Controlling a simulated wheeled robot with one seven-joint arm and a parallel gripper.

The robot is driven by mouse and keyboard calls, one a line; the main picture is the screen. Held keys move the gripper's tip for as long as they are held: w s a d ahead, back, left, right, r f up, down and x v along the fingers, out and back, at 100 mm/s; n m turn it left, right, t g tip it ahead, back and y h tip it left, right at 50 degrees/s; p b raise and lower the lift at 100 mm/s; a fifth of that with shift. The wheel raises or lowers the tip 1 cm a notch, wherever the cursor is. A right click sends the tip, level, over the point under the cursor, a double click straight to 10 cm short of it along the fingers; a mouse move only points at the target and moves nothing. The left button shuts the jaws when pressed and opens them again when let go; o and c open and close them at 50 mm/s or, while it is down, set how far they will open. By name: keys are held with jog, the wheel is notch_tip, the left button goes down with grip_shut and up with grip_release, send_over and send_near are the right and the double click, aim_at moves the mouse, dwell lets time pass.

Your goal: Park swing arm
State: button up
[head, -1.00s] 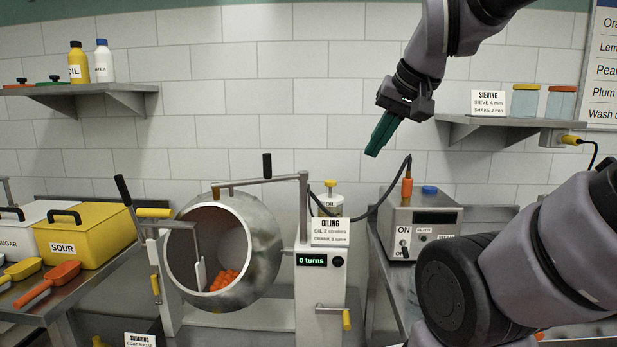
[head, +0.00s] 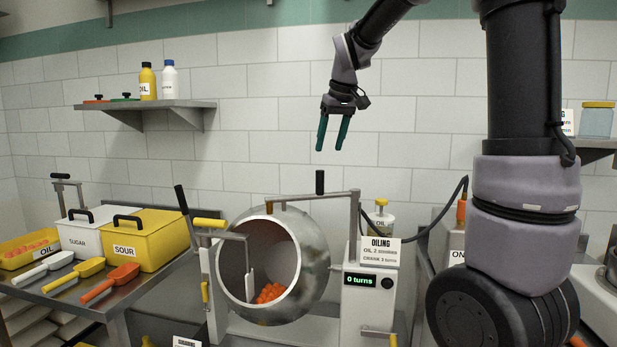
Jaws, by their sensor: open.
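The swing arm (head: 335,195) is a grey metal bar on a post at the right of the tilting steel drum (head: 308,252). It reaches left across the top of the drum, with a small orange-brown tip (head: 268,206) at its left end above the drum's mouth. A black upright handle (head: 320,182) stands on the bar. My gripper (head: 331,148) has two teal fingers that are apart and empty. It points down, a little above the black handle in the picture, and does not appear to touch it.
Orange gummies (head: 269,293) lie in the drum. A black-handled lever (head: 182,198) and a yellow grip (head: 210,223) stand left of the drum. An oiling sign (head: 380,250), a "0 turns" display (head: 360,281) and an oil jar (head: 381,217) are at right. A shelf (head: 150,104) holds bottles.

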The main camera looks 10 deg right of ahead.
send_near(320, 193)
jog(key=w+f, duration=0.2)
jog(key=w+a+f, duration=0.1)
jog(key=w+f, duration=0.1)
jog(key=shift+w+f, duration=0.2)
jog(key=shift+w, duration=0.2)
jog(key=shift+c, duration=0.3)
grip_shut()
dwell(1.0)
